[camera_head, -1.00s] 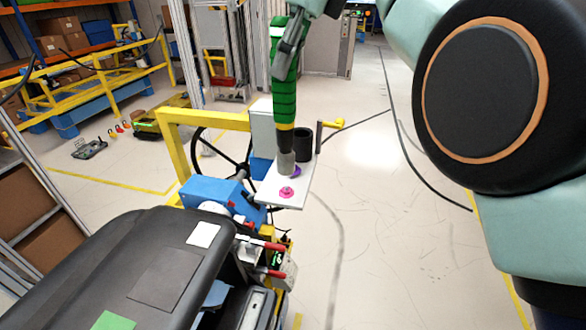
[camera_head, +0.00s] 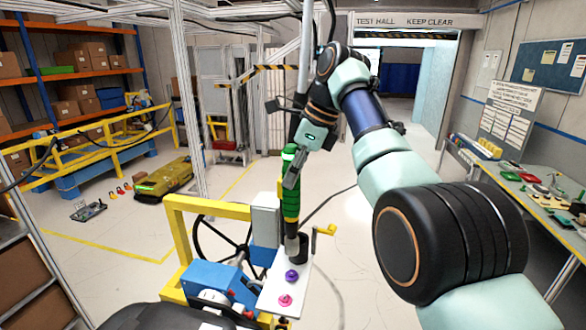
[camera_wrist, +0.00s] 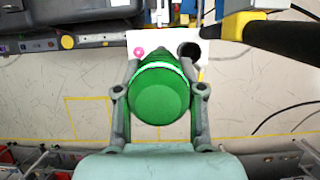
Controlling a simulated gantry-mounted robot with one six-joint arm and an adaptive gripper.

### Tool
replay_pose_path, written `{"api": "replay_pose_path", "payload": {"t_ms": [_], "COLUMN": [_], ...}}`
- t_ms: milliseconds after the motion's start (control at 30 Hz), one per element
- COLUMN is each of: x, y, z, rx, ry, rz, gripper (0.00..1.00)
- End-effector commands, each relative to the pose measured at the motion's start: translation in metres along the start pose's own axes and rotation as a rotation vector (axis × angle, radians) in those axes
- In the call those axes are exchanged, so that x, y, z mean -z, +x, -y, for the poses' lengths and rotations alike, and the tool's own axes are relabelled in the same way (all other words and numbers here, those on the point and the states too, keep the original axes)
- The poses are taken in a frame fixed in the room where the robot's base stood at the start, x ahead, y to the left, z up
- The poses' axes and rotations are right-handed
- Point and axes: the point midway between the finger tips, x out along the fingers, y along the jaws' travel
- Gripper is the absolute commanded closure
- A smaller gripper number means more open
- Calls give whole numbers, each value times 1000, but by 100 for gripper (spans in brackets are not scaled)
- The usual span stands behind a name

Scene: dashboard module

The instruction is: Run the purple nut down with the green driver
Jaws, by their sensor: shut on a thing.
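My gripper (camera_head: 292,168) is shut on the green driver (camera_head: 290,203), which hangs upright with its grey socket downward. In the wrist view, my gripper (camera_wrist: 160,72) has its fingers on both sides of the round green driver end (camera_wrist: 160,95). The purple nut (camera_head: 292,275) is on the white plate (camera_head: 270,298), in front of the driver's socket and apart from it in the head view. The purple nut and the socket are hidden behind the driver in the wrist view.
A black cup-like holder (camera_head: 301,249) stands on the plate close beside the socket; its dark opening (camera_wrist: 189,50) shows right of the driver. A pink nut (camera_head: 285,300) sits nearer on the plate. A yellow frame (camera_head: 205,207), a steering wheel and a blue block are to the left.

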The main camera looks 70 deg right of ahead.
Motion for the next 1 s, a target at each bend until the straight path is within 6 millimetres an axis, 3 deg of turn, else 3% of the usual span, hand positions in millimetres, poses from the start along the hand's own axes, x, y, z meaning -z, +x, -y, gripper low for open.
{"api": "replay_pose_path", "payload": {"t_ms": [267,1000], "x": [2,24], "y": [6,57], "z": [0,0], "rx": [1,2], "ry": [-1,-1], "rz": [1,2], "gripper": [100,100]}}
